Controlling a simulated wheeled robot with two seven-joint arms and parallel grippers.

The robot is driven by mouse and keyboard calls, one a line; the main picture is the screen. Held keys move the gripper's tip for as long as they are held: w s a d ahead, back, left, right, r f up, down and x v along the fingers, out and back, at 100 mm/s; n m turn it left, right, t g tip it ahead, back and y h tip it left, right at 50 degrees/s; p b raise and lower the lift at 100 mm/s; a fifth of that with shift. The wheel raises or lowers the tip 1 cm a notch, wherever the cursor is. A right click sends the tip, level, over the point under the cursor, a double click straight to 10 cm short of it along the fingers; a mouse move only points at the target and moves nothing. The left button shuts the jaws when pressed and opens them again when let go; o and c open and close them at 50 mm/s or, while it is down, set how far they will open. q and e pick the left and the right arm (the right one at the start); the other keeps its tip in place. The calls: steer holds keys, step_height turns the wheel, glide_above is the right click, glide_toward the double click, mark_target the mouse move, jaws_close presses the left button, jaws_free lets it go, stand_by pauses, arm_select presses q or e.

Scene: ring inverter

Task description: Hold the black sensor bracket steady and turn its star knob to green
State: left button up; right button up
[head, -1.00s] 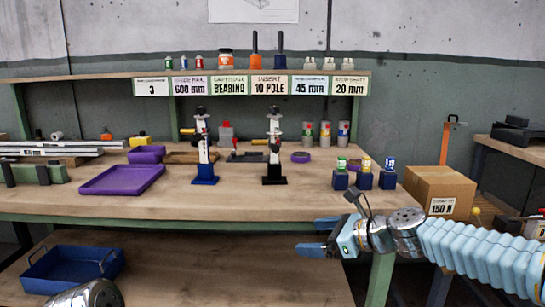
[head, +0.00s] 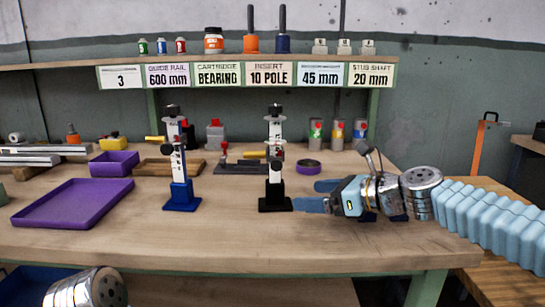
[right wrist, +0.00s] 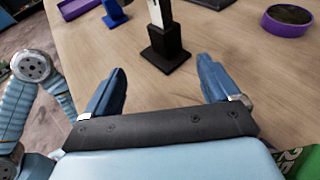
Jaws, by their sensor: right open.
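The black sensor bracket (head: 275,165) stands upright on the bench, a white post on a black square base with black and red parts higher up. I cannot make out its star knob or the knob's colour clearly. In the right wrist view the bracket's black base and lower post (right wrist: 166,47) stand just beyond my fingers; its top is out of frame. My right gripper (head: 315,196) is open and empty, low over the bench, its fingers pointing left toward the black base. Both spread fingers show in the right wrist view (right wrist: 162,77). My left gripper is not in view.
A similar blue-based bracket (head: 182,195) stands to the left. A purple tray (head: 72,222) lies further left. A purple ring-shaped dish (head: 308,170) sits behind my right gripper. Bottles and grey canisters (head: 337,138) stand at the back. The bench front (head: 250,238) is clear.

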mark_target(282, 193)
steer(key=shift+w, duration=0.3)
steer(key=shift+w+a, duration=0.15)
steer(key=shift+a, duration=0.1)
steer(key=p+x, duration=0.4)
steer(key=x, duration=0.4)
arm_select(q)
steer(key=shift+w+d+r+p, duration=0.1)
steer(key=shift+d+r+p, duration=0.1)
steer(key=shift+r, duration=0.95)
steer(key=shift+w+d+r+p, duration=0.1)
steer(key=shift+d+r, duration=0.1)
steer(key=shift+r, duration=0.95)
arm_select(e)
steer(key=shift+x, duration=0.75)
steer(key=shift+d+f, duration=0.1)
steer(key=shift+f, duration=0.05)
steer(key=shift+c, duration=0.2)
steer(key=c, duration=1.1)
steer(key=shift+c, duration=0.3)
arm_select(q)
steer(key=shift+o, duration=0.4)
